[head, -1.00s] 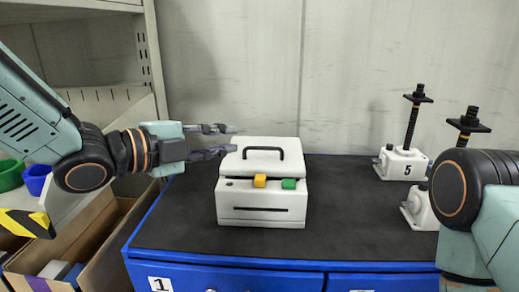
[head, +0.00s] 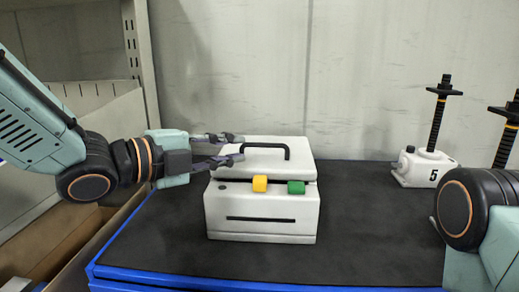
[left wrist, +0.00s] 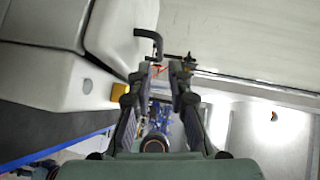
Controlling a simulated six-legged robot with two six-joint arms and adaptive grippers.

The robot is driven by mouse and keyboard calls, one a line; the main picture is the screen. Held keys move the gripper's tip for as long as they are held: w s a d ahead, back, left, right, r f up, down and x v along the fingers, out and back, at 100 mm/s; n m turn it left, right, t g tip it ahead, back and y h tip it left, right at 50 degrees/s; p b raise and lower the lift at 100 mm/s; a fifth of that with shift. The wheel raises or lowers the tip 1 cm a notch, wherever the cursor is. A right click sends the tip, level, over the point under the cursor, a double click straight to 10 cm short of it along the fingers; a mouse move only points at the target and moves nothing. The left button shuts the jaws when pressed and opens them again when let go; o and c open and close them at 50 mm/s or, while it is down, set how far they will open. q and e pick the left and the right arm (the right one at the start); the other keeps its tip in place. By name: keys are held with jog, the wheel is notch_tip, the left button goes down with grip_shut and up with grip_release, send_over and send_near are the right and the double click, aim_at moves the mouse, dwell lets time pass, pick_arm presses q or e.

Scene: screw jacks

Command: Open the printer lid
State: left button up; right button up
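The white printer (head: 262,222) stands on the dark table top with its lid (head: 300,168) down. A black bar handle (head: 268,146) is on top of the lid. The front carries a yellow button (head: 260,183), a green button (head: 296,187) and a dark slot. My left gripper (head: 232,149) is open at the left of the handle, its fingers pointing right, one above the other. In the left wrist view the handle (left wrist: 150,38) shows just beyond the open, empty fingertips (left wrist: 160,72). My right gripper is out of view.
A white screw jack marked 5 (head: 425,168) stands at the back right, with another partly hidden behind my right arm. Shelving (head: 75,120) and a cardboard box (head: 60,240) are at the left. The table between printer and jacks is clear.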

aim_at(262, 146)
pick_arm(q)
jog(key=x, duration=0.6)
jog(key=shift+w+d, duration=0.2)
jog(key=shift+d, duration=0.2)
jog(key=shift+w+a, duration=0.1)
jog(key=shift+a, duration=0.05)
grip_shut()
